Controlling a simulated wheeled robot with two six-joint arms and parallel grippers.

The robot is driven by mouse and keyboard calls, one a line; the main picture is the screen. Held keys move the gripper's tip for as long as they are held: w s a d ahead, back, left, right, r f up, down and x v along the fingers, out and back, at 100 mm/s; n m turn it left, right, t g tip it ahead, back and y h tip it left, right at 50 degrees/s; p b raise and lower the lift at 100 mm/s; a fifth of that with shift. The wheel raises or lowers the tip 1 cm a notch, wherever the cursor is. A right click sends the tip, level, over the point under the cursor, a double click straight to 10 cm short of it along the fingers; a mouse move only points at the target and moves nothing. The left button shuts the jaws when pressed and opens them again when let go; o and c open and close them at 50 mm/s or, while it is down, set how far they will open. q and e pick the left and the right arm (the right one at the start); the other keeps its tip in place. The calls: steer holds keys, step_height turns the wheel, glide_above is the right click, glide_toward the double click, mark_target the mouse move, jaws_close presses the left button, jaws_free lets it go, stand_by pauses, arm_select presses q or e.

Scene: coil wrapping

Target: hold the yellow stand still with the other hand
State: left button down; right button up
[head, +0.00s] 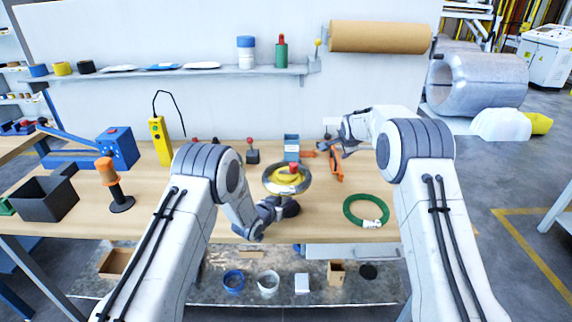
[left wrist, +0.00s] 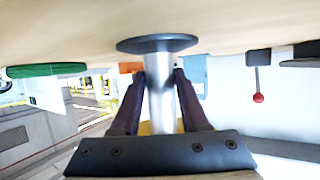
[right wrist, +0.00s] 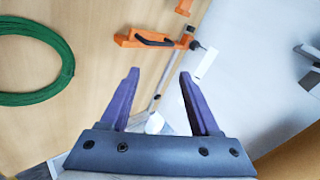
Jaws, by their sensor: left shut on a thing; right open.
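The stand shows in the head view as a yellow top (head: 284,180) with a red knob, inside a shiny silver ring (head: 305,186). In the left wrist view its silver post (left wrist: 161,88) rises from a dark round base (left wrist: 157,44) on the table; that view appears upside down. My left gripper (head: 281,206) is shut on the post, with one finger on each side, below the silver ring. In the head view the post is mostly hidden by this gripper. My right gripper (right wrist: 158,85) is open and empty, over the back right of the table near an orange clamp (right wrist: 148,40).
A green coil (head: 366,211) lies on the table at the right; it also shows in the right wrist view (right wrist: 66,72). A blue box (head: 291,148) stands behind the stand. A brown paper roll (head: 380,37) hangs on the back wall. The table between stand and coil is clear.

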steer(key=f+n+t, duration=0.1)
steer(key=n, duration=0.2)
steer(key=n+t+y, duration=0.2)
steer(key=n+y, duration=1.1)
steer(key=n, duration=0.8)
glide_toward(286, 169)
steer(key=x, duration=0.3)
steer(key=r+x, duration=0.1)
steer(key=x, duration=0.2)
steer(key=r+x, duration=0.1)
steer(key=x, duration=0.2)
steer(key=shift+w+a+r, duration=0.15)
steer(key=shift+w+a, duration=0.1)
steer(key=shift+w, duration=0.1)
jaws_close()
